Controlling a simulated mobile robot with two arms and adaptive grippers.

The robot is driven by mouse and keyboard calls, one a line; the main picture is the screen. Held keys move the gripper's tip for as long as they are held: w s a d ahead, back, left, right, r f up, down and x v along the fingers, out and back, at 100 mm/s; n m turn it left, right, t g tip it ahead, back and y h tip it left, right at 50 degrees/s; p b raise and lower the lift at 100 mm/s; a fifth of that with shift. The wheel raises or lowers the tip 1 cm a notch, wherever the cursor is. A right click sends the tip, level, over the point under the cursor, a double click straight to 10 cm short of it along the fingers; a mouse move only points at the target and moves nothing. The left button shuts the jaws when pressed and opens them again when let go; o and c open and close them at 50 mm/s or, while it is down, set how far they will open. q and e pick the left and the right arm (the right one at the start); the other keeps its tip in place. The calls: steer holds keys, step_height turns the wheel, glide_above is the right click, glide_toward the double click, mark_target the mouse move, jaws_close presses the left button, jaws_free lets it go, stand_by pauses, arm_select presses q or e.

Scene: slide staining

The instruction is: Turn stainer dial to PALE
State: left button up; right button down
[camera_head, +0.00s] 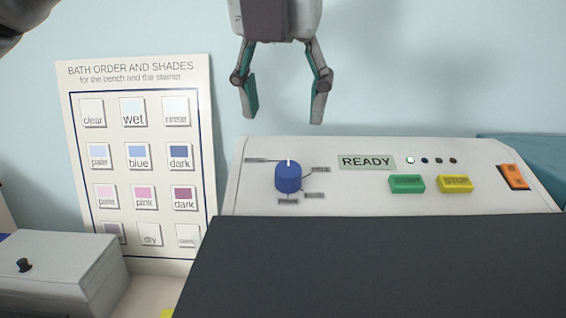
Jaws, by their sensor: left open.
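The stainer (340,204) is a white machine with a sloped panel and a dark front cover. Its blue dial (288,178) sits at the left of the panel, with a white pointer mark toward the top. Small labels surround the dial; one at the upper right may read PALE (320,169), but the lettering is too small to be sure. My left gripper (283,112) hangs above the dial with its fingers pointing down. It is open and empty, apart from the dial. My right gripper is not in view.
A display reading READY (366,162), a green button (407,184), a yellow button (455,184) and an orange switch (514,177) are on the panel. A shade chart (138,72) stands at left, behind a grey box (62,262). The space around the dial is clear.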

mark_target(287, 169)
arm_select(q)
steer(key=p+x, duration=0.1)
steer(key=x, duration=0.9)
steer(key=shift+w+d+f+p, duration=0.1)
steer(key=shift+f+p, duration=0.15)
steer(key=shift+p, duration=0.05)
steer(key=c, duration=1.1)
steer(key=shift+c, duration=0.2)
